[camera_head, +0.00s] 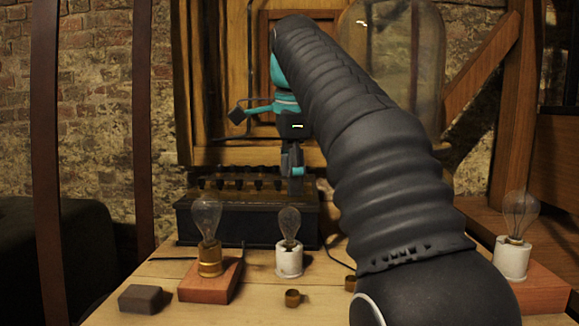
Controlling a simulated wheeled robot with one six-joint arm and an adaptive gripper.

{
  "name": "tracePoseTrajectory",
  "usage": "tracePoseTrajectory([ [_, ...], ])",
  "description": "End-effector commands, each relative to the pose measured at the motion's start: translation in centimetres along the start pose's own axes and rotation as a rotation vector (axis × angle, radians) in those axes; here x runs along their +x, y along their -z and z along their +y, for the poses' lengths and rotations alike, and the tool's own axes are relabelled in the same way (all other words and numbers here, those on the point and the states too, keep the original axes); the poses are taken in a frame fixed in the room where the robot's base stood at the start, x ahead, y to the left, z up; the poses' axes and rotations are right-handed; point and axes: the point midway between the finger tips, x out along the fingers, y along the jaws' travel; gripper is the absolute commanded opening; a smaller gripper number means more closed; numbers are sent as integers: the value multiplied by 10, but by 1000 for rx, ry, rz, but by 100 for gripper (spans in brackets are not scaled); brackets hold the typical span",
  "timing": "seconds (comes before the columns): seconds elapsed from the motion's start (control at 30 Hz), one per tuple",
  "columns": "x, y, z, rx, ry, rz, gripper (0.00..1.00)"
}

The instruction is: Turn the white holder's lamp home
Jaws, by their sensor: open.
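A white holder (289,262) stands upright on the table left of centre, with a clear glass lamp (289,224) in its top. A second white holder (512,259) sits on a reddish wooden block (541,288) at the right, also with a clear lamp (519,212). I cannot tell how far either lamp is screwed in. My gripper (292,168) points down over the dark battery case, above and behind the middle lamp and apart from it. It is open, seen edge-on, with nothing visible in it. My arm hides part of the table between the two white holders.
A brass holder with a lamp (207,220) stands on a reddish block (226,282) at the left. A dark block (141,299) and small brass caps (292,298) lie in front. The dark battery case (247,220) is behind. A glass dome (425,60) stands at the back.

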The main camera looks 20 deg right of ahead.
Motion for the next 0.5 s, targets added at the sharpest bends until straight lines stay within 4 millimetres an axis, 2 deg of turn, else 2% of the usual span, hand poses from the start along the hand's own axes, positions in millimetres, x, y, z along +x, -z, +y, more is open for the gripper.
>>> tracePoseTrajectory([
  [0.03,14,0,1,-1,-1,0,76],
  [0.2,42,-1,2,-3,-1,0,76],
  [0.5,81,-3,1,-5,0,-1,76],
])
